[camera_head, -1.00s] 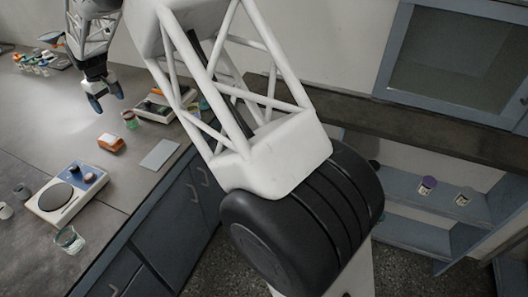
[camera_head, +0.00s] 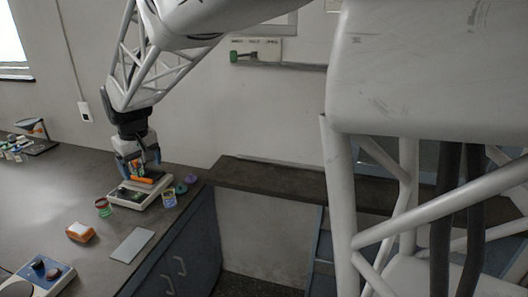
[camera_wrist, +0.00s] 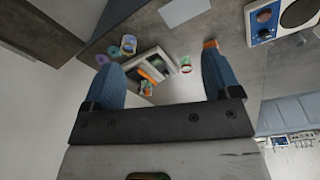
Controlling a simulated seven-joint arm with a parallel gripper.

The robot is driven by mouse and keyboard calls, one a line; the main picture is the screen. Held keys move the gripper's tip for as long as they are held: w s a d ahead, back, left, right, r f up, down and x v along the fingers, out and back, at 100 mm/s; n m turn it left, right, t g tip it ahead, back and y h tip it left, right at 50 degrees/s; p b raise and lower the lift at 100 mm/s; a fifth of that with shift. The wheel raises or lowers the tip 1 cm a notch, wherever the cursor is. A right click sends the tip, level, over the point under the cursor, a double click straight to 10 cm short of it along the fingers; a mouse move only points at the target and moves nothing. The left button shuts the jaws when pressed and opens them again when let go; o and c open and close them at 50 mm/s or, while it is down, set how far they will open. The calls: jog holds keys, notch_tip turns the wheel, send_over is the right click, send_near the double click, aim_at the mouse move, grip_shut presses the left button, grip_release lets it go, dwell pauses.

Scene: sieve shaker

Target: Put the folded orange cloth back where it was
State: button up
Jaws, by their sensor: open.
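An orange strip (camera_head: 142,180), which may be the folded orange cloth, lies on a white and dark device (camera_head: 138,192) at the back of the bench. It also shows in the wrist view (camera_wrist: 149,75), between my fingers in the picture. An orange block with a pale side (camera_head: 80,232) sits on the bench nearer the front; its orange edge (camera_wrist: 210,44) shows past a finger. I cannot tell for sure which is the cloth. My gripper (camera_head: 146,166) points down above the device, blue fingers apart and empty in the wrist view (camera_wrist: 161,64).
A red-and-green jar (camera_head: 103,207) and a blue-and-yellow glass (camera_head: 168,198) flank the device. Green and purple rings (camera_head: 187,184) lie behind. A grey flat plate (camera_head: 132,245) lies in front. A blue-and-white appliance (camera_head: 38,277) stands at front left. The bench's left middle is clear.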

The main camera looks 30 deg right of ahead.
jog(key=s+d+r+m, duration=0.1)
jog(key=s+d, duration=0.4)
jog(key=s, duration=0.5)
jog(key=s+d+r+m, duration=0.1)
jog(key=s+d+m, duration=0.1)
jog(key=s+d, duration=0.6)
jog(key=s+d+f+m, duration=0.1)
jog(key=s+f, duration=0.1)
jog(key=s, duration=0.7)
jog(key=s+d+f+t, duration=0.1)
jog(key=s+f, duration=0.1)
jog(key=s, duration=0.7)
jog(key=shift+d+f+m, duration=0.2)
jog(key=shift+d+m, duration=0.05)
jog(key=shift+m, duration=0.15)
